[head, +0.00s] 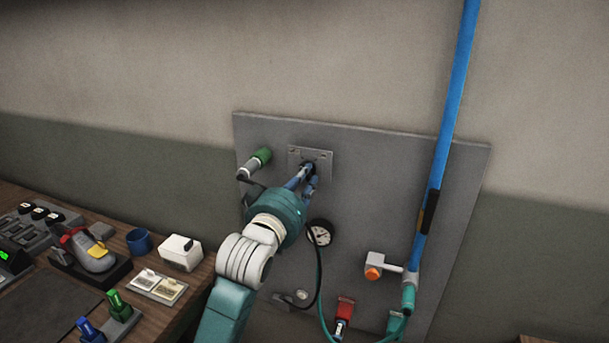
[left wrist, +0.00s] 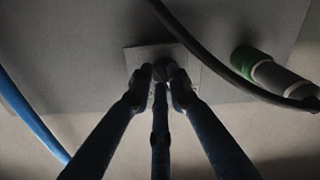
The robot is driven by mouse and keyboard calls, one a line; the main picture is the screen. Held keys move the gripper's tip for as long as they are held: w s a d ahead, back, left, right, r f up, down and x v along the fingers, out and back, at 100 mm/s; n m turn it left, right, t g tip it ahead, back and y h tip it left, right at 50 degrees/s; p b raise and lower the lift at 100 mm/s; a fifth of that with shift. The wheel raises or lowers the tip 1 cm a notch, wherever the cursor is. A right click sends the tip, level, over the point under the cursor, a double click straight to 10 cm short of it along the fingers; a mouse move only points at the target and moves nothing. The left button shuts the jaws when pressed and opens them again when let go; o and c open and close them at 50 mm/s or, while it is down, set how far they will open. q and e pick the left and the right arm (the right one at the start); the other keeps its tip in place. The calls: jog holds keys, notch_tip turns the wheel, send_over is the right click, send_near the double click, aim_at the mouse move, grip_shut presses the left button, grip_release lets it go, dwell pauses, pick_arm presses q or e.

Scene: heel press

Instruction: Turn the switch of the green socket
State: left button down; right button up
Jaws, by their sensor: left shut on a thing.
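A green socket (head: 262,155) with a pale grey plug body (head: 250,169) is on the upper left of the grey wall panel; the green part also shows at the right in the left wrist view (left wrist: 242,60). Right of it is a square metal plate (head: 325,160), also seen in the left wrist view (left wrist: 137,55). My left gripper (head: 311,170) reaches this plate, its blue fingers closed around a small dark knob (left wrist: 166,68) on it. The fingers mostly hide the knob. My right gripper is not in view.
A dark cable (left wrist: 220,60) runs close beside my left fingers. The panel (head: 375,175) also bears a round gauge (head: 320,233), an orange-ended valve (head: 373,272) and a red fitting (head: 344,309). A blue pipe (head: 452,110) rises at right. A cluttered wooden bench (head: 105,222) is at left.

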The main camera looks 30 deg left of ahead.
pick_arm(q)
jog(key=shift+r+n+p, duration=0.1)
jog(key=shift+n+p, duration=0.2)
jog(key=shift+n, duration=0.7)
jog(key=c, duration=1.6)
grip_release()
jog(key=shift+c, duration=0.2)
jog(key=v, duration=0.7)
jog(key=shift+s, duration=0.25)
